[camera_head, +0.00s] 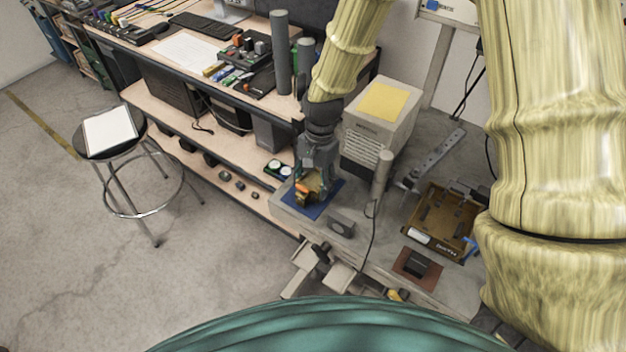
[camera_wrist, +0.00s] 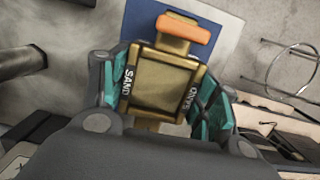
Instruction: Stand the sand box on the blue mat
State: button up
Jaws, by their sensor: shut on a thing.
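The sand box (camera_wrist: 162,84) is a brass-coloured box with "SAND" lettering and an orange bar at one end in the wrist view. My gripper (camera_wrist: 160,95) is shut on its two sides, with teal finger pads against it. In the head view my gripper (camera_head: 318,178) points down over the blue mat (camera_head: 318,211), and the sand box (camera_head: 308,190) shows between its fingers. The blue mat also shows behind the box in the wrist view (camera_wrist: 140,24). I cannot tell whether the box touches the mat. Its underside is hidden.
A grey block (camera_head: 341,224) stands just in front of the mat. A grey post (camera_head: 381,175) and a beige cabinet (camera_head: 380,118) stand close to the right and behind. A brown tray (camera_head: 443,222) and a dark red mat (camera_head: 417,264) lie further right.

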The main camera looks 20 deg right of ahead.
jog(key=shift+s+f, duration=0.15)
jog(key=shift+f, duration=0.2)
jog(key=o, duration=1.6)
jog(key=shift+o, duration=1.3)
jog(key=shift+w+f, duration=0.1)
jog(key=shift+w, duration=0.1)
jog(key=shift+s, duration=0.15)
